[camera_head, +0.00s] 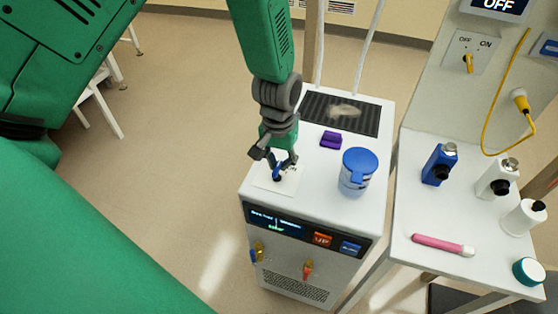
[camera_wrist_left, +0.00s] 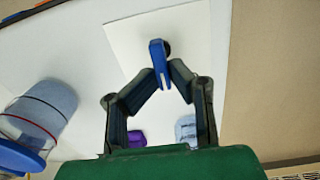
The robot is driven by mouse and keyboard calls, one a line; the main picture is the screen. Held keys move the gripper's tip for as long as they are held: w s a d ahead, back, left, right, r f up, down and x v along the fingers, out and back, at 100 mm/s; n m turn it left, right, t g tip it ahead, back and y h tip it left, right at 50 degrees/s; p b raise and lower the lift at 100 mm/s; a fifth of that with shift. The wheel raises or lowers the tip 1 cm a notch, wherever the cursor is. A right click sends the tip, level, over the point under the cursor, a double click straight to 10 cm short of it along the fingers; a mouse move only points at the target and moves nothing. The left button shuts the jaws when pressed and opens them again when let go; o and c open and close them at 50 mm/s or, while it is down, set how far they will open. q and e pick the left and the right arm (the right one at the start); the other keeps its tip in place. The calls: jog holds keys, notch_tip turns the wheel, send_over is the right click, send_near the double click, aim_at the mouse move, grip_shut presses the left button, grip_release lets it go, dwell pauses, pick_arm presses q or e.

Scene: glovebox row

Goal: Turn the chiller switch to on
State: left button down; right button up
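The chiller (camera_head: 225,222) appears to be the white cabinet with a lit front display. On its top at the front left is a white switch plate (camera_head: 265,181) with a blue switch lever (camera_head: 277,177), partly hidden by my left gripper (camera_head: 281,168). The lettering on the plate is too small to read. In the left wrist view the blue lever (camera_wrist_left: 158,63) stands between the fingertips of my left gripper (camera_wrist_left: 163,76), which appear to touch it from both sides. My right gripper is not in view.
A blue-lidded jar (camera_head: 357,172), a purple block (camera_head: 331,139) and a dark mat (camera_head: 365,119) are on the cabinet top. A white table (camera_head: 410,222) at right holds several bottles and a pink stick. A yellow OFF/ON switch (camera_head: 468,62) sits under a display reading OFF.

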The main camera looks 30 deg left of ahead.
pick_arm(q)
jog(key=shift+s+a+f, duration=0.1)
jog(key=shift+a+f, duration=0.05)
jog(key=shift+a, duration=0.45)
jog(key=shift+d, duration=0.65)
jog(key=shift+a, duration=0.25)
jog(key=shift+m+p, duration=0.3)
jog(key=shift+m, duration=0.1)
jog(key=shift+d+m+p, duration=0.3)
jog(key=shift+m+p, duration=0.25)
jog(key=shift+m, duration=0.35)
jog(key=shift+m+p, duration=0.55)
jog(key=shift+m, duration=0.65)
jog(key=shift+d+m, duration=0.15)
jog(key=shift+m, duration=0.35)
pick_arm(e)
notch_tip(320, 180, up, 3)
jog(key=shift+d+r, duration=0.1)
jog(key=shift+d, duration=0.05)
pick_arm(q)
jog(key=shift+f, duration=0.1)
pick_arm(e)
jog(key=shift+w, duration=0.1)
